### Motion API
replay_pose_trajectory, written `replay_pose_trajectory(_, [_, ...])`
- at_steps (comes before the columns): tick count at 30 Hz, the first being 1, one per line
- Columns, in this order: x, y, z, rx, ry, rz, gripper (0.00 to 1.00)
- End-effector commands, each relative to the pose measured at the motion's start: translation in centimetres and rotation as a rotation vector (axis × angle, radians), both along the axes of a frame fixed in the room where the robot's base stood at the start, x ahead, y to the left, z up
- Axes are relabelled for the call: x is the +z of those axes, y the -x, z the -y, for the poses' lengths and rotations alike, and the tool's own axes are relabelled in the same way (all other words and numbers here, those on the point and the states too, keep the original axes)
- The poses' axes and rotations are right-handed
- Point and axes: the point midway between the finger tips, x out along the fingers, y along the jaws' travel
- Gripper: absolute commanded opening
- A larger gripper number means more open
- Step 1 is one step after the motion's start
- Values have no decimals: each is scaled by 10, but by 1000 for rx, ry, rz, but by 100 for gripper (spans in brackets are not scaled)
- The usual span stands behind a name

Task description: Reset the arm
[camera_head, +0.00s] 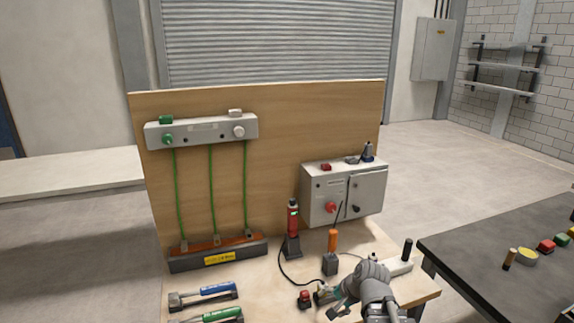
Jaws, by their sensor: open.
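My arm (375,288) reaches in from the lower right, over the front of the wooden workbench. My gripper (326,302) is open, low over the bench near its front right. Nothing shows between its fingers, though they are small in this view. A red button box (305,299) sits just to the left of the fingertips; I cannot tell whether they touch it.
A tall board (290,130) stands behind the bench. A grey control box (345,193), a red tester (293,216) and an orange-handled tool in a holder (332,241) are near the arm. Blue (216,289) and green (222,314) tools lie front left. A dark table (490,250) stands right.

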Motion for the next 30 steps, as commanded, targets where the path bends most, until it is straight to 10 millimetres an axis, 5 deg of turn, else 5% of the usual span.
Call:
replay_pose_trajectory(13, [-17, 52, 32, 574, 474, -136, 93])
replay_pose_trajectory(30, [-17, 57, 38, 637, 518, -161, 93])
